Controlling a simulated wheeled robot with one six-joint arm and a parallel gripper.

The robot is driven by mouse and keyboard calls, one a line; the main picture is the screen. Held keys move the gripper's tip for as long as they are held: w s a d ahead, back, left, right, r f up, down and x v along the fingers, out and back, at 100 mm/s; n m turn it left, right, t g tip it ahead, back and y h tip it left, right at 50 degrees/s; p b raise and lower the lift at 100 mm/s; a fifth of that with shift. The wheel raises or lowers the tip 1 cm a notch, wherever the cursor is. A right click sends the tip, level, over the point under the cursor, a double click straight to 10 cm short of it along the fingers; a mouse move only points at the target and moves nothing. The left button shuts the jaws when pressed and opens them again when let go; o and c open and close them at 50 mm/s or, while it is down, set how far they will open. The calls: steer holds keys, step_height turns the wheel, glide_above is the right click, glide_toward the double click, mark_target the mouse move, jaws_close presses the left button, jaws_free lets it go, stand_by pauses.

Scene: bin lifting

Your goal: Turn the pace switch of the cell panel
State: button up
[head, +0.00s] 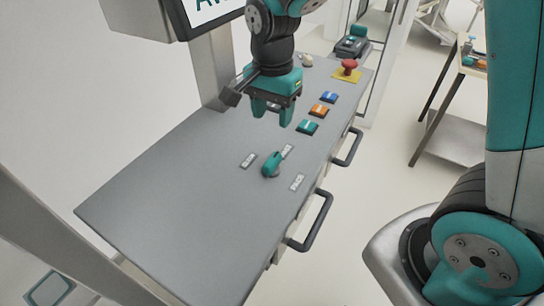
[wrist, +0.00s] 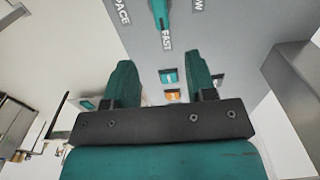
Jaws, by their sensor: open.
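The pace switch (head: 271,164) is a teal rotary knob on the grey panel, with small labels around it. In the wrist view the switch (wrist: 160,14) shows at the top edge, partly cut off, with labels reading PACE and FAST near it. My gripper (head: 272,116) is above the panel, up and behind the switch in the head view, apart from it. Its two teal fingers, also in the wrist view (wrist: 162,82), are spread with nothing between them.
Teal (head: 307,127), orange (head: 318,110) and blue (head: 329,97) buttons sit along the panel (head: 170,190) beyond the switch. A red emergency button (head: 349,66) on yellow is farther back. Dark handles (head: 312,225) stick out from the front. The panel's left part is clear.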

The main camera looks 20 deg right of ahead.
mark_target(272, 159)
step_height(272, 159, down, 14)
steer(key=shift+r+p, duration=0.1)
steer(key=shift+p, duration=1.1)
steer(key=shift+c, duration=0.5)
steer(key=c, duration=0.8)
